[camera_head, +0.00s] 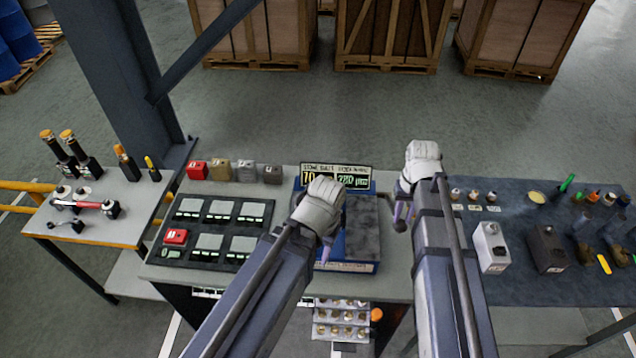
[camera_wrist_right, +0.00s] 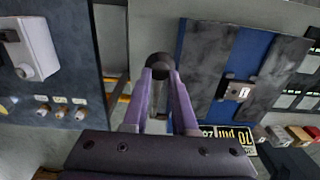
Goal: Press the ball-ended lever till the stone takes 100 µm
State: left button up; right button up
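The grindstone rig has a blue base (camera_head: 346,267) with a dark grey stone slab (camera_head: 364,228) on top. Its display (camera_head: 337,177) shows a yellow "70" and a second figure with "µm", not clearly legible. In the right wrist view, the purple fingers of my right gripper (camera_wrist_right: 160,84) converge at a dark round ball (camera_wrist_right: 160,66) at their tips; the lever's arm is not clear. In the head view, my right gripper (camera_head: 400,215) points down just right of the rig. My left gripper (camera_head: 326,248) hangs over the rig's left part, its tips mostly hidden.
Left of the rig is a black panel (camera_head: 190,255) with several grey plates and a red block (camera_head: 175,238). Coloured blocks stand behind it. At right, a dark mat (camera_head: 520,213) holds a white box (camera_head: 490,247) and a dark box (camera_head: 546,248). A steel post (camera_head: 120,80) rises at left.

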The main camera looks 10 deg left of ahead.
jog(key=shift+w+f+b, duration=0.1)
jog(key=shift+f+b, duration=0.2)
jog(key=shift+f, duration=0.25)
notch_tip(320, 180, down, 6)
jog(key=s+b, duration=0.2)
jog(key=b, duration=0.3)
jog(key=shift+s+r+b, duration=0.15)
jog(key=shift+s+b, duration=0.2)
jog(key=shift+s, duration=0.05)
jog(key=w+r+p, duration=0.1)
jog(key=r+p, duration=0.3)
jog(key=w+r+p, duration=0.1)
jog(key=r+p, duration=0.3)
jog(key=w+r+p, duration=0.1)
jog(key=r+p, duration=0.3)
jog(key=shift+r+p, duration=0.3)
jog(key=shift+p, duration=0.05)
